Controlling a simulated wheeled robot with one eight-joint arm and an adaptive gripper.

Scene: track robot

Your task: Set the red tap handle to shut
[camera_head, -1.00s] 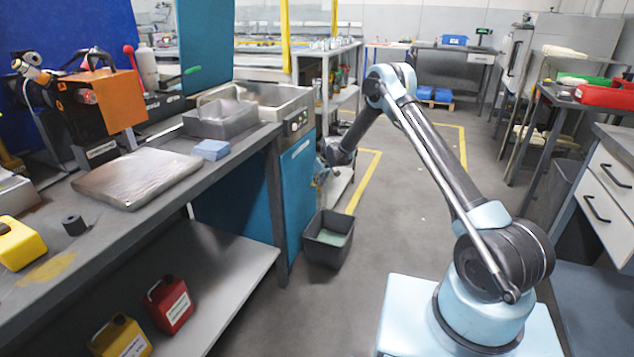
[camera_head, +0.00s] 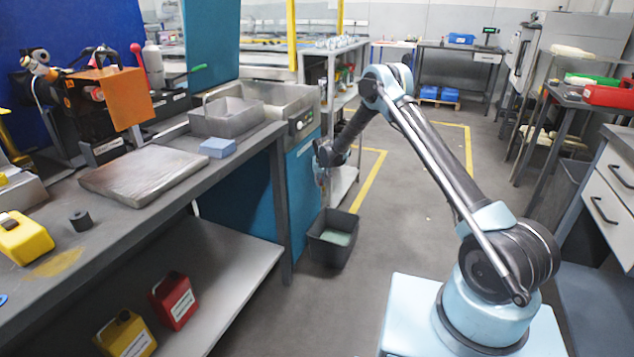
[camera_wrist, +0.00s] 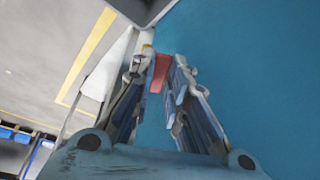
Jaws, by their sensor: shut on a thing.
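The red tap handle (camera_wrist: 158,73) shows in the wrist view as a red piece between the fingertips of my gripper (camera_wrist: 160,78). My gripper is shut on it, with a finger on each side. The tap's body and the handle's full angle are hidden. In the head view my gripper (camera_head: 322,180) is beside the teal panel (camera_head: 303,200) at the bench's end, above the dark bin; the handle is too small to make out there.
A dark open bin (camera_head: 333,238) stands on the floor below my gripper. A metal sink (camera_head: 265,98) is above the teal panel. A shelf rack (camera_head: 345,75) stands behind. The floor to the right of the bin is clear.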

